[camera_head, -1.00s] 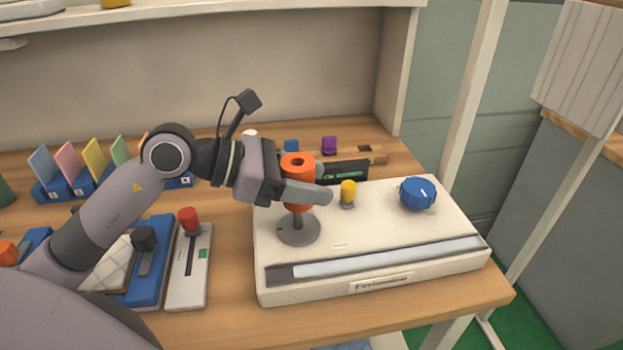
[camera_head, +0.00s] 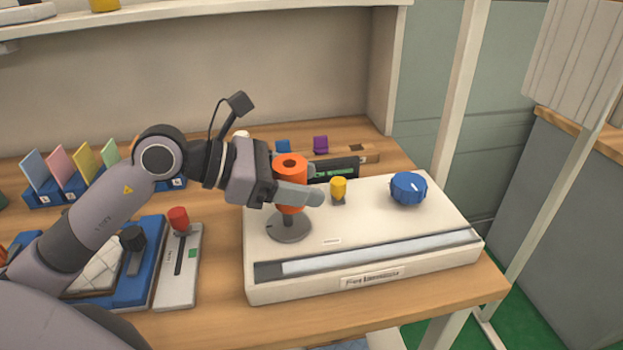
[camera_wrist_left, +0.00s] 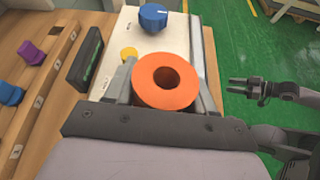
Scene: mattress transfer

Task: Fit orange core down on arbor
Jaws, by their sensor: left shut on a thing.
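The orange core (camera_head: 290,184) is a thick upright ring with a hole through it. My left gripper (camera_head: 298,195) is shut on its sides. The arbor (camera_head: 289,227) is a grey post on a round base, standing on the cream machine. I cannot tell whether the post tip is inside the core. The left wrist view shows the core (camera_wrist_left: 166,82) between the fingers, its hole dark. My right gripper (camera_wrist_left: 250,91) is open and empty at the right of that view.
The cream machine (camera_head: 350,255) carries a yellow knob (camera_head: 338,187) and a blue dial (camera_head: 408,188) right of the arbor. A dark display box (camera_head: 337,168) is behind. A red-knobbed slider unit (camera_head: 180,265) and a blue tray (camera_head: 148,285) are at left.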

